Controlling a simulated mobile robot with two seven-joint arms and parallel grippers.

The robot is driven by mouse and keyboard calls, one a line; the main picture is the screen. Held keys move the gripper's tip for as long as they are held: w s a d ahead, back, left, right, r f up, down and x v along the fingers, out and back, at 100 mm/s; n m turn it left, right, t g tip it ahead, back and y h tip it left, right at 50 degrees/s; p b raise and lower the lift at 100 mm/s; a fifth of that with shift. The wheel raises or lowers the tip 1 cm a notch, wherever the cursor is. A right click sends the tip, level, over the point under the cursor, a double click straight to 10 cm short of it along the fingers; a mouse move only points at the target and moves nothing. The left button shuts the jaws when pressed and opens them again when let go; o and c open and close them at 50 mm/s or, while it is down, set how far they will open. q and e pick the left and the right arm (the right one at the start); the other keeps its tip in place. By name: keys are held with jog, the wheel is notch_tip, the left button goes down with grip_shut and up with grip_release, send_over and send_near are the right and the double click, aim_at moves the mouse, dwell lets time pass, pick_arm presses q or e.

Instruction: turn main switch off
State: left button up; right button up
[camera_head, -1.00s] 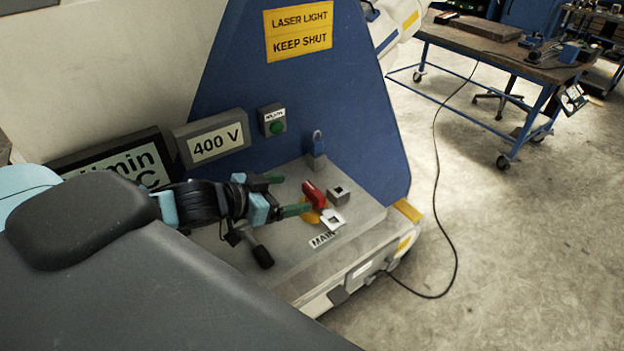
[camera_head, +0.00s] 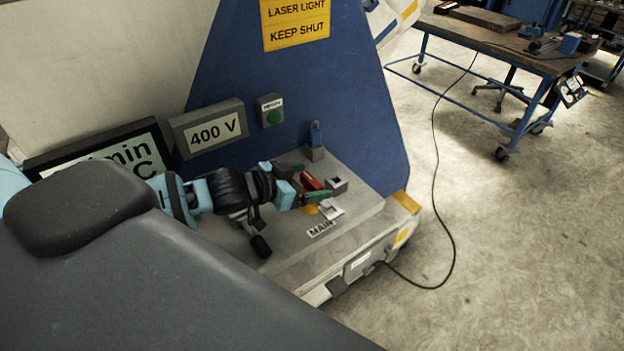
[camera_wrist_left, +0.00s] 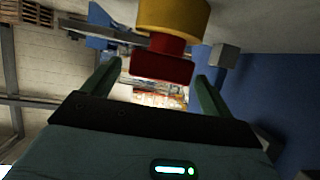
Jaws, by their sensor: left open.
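The main switch has a red handle (camera_head: 310,181) on a yellow round base (camera_head: 309,209), set on the grey panel beside the MAIN label (camera_head: 321,229). My left gripper (camera_head: 306,180) is open, with its green fingers on either side of the red handle. In the left wrist view, the red handle (camera_wrist_left: 162,68) and yellow base (camera_wrist_left: 172,15) show between the two open fingers (camera_wrist_left: 162,85). I cannot tell whether either finger touches the handle. My right gripper is not in view.
A grey block (camera_head: 338,187) and a white square piece (camera_head: 330,209) stand close to the switch. A black-knobbed lever (camera_head: 261,246) stands below my wrist. The blue wall (camera_head: 300,90) rises behind the panel.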

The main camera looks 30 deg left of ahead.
pick_arm(q)
jog(key=shift+w+d+f, duration=0.25)
jog(key=shift+w, duration=0.3)
jog(key=c, duration=1.4)
